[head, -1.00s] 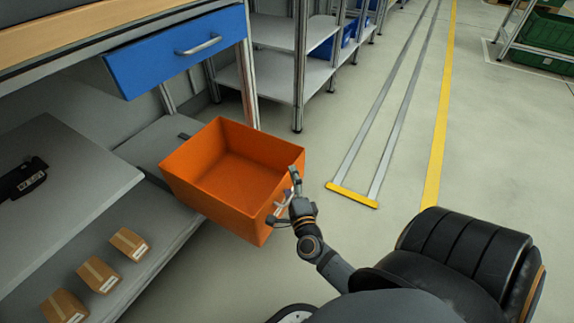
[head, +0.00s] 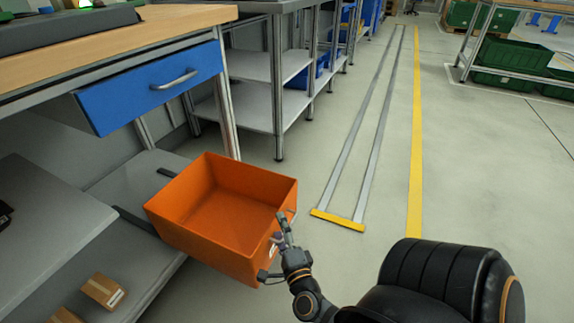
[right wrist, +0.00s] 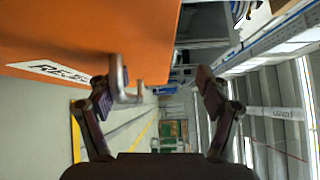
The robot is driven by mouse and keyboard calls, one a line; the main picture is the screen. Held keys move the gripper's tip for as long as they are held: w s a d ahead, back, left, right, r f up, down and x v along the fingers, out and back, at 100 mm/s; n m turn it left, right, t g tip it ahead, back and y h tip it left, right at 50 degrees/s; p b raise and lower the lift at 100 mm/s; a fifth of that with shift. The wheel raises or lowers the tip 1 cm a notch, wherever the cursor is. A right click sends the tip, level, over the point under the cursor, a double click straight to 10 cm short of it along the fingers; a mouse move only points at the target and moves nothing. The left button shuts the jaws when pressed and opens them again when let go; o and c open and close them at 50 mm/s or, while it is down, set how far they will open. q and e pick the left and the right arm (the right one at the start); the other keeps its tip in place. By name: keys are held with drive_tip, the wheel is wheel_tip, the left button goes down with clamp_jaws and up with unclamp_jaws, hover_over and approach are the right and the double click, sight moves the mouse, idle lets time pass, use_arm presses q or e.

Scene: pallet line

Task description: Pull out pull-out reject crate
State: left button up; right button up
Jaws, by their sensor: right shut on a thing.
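The orange reject crate (head: 205,240) is an open, empty box that sticks out from the lower shelf under the workbench, over the floor. Dark runners (head: 133,220) show behind it. My right gripper (head: 277,250) is at the crate's front face, shut on its handle. In the right wrist view, the grey handle (right wrist: 126,92) stands off the orange front, beside a white label (right wrist: 48,70). The handle touches the left finger pad; the right finger looks apart from it there. My left gripper is out of view.
A blue drawer (head: 165,82) with a bar handle sits above the crate, slightly open. Cardboard boxes (head: 103,290) lie on the lower shelf at left. A table leg (head: 227,105) stands behind the crate. The floor (head: 340,255) to the right is clear, with a yellow line (head: 415,150).

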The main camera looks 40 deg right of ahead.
drive_tip(key=shift+s+a+r+b, duration=0.2)
drive_tip(key=shift+s+a+b, duration=0.25)
drive_tip(key=shift+s, duration=0.25)
drive_tip(key=shift+s+a+r+b, duration=0.2)
drive_tip(key=shift+s+a+b, duration=0.2)
drive_tip(key=shift+s, duration=0.3)
drive_tip(key=shift+c, duration=0.4)
drive_tip(key=b+v, duration=0.1)
drive_tip(key=v, duration=0.1)
drive_tip(key=shift+s+r+b, duration=0.15)
drive_tip(key=shift+s+b, duration=0.15)
drive_tip(key=c, duration=0.3)
drive_tip(key=shift+s+a, duration=0.15)
drive_tip(key=shift+s, duration=0.15)
